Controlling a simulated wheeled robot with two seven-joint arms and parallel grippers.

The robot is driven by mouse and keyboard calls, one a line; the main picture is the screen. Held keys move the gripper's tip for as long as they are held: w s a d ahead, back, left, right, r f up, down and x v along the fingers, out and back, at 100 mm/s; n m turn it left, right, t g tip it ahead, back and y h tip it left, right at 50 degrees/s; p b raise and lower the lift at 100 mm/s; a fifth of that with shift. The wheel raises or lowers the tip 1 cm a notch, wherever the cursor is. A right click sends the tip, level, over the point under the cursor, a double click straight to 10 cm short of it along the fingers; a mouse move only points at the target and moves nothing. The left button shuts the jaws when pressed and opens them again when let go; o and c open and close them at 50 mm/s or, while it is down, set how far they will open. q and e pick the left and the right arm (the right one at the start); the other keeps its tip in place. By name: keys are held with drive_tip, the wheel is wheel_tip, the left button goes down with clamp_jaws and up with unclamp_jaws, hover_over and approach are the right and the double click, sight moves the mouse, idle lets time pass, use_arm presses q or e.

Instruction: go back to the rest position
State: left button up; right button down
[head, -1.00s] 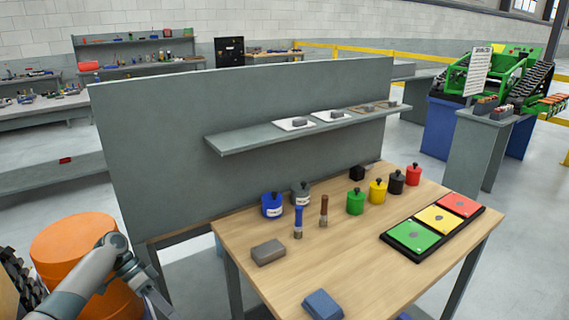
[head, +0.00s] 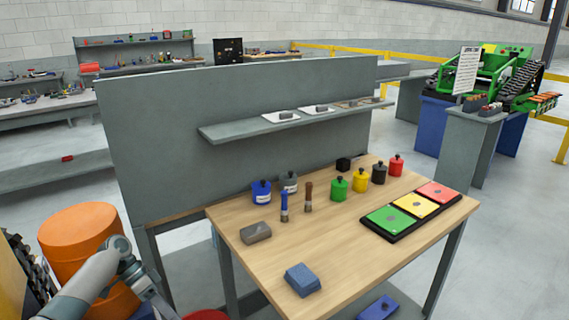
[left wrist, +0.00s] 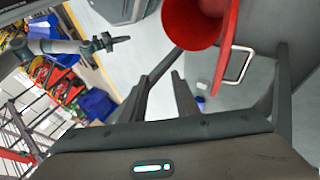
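My left arm (head: 92,282) comes in at the lower left of the head view, beside the orange drum, and its gripper is out of that picture. In the left wrist view my left gripper (left wrist: 168,98) shows two dark fingers with a gap between them and nothing held. A red bucket-like container (left wrist: 192,24) with a metal handle is beyond the fingers, apart from them. A grey arm with a dark gripper (left wrist: 112,41), apparently my right one, reaches in at the upper left of that view; its finger opening is too small to tell.
The wooden bench (head: 340,270) in front holds brushes, lidded pots, a grey block, a blue block (head: 302,280) and a three-coloured tray (head: 362,229). A grey panel (head: 160,140) with a shelf stands behind. An orange drum (head: 75,235) stands left. Open floor lies right.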

use_arm(q)
drive_tip(key=s+d+f+n+t+y, duration=0.1)
drive_tip(key=s+d+f+y, duration=0.1)
drive_tip(key=s+d+f, duration=0.55)
drive_tip(key=s+d+f+t+y, duration=0.1)
drive_tip(key=s+d+f, duration=0.4)
drive_tip(key=s+f, duration=0.5)
drive_tip(key=s+a+r+n+t+y, duration=0.25)
drive_tip(key=s+r, duration=0.25)
drive_tip(key=s, duration=0.4)
drive_tip(key=s+a+r+n+t+y, duration=0.25)
drive_tip(key=s+r+n, duration=0.2)
drive_tip(key=s, duration=0.45)
wheel_tip(320, 180, down, 33)
drive_tip(key=w+d+t+h, duration=0.1)
drive_tip(key=d, duration=0.1)
drive_tip(key=shift+w+d+r+m+h+p, duration=0.2)
drive_tip(key=shift+d+m+h+p, duration=0.1)
drive_tip(key=shift+d+p, duration=0.15)
use_arm(e)
drive_tip(key=shift+w+a+r+t, duration=0.3)
drive_tip(key=shift+w+a+t, duration=0.1)
drive_tip(key=shift+w+a, duration=0.1)
use_arm(q)
drive_tip(key=shift+s+a, duration=0.1)
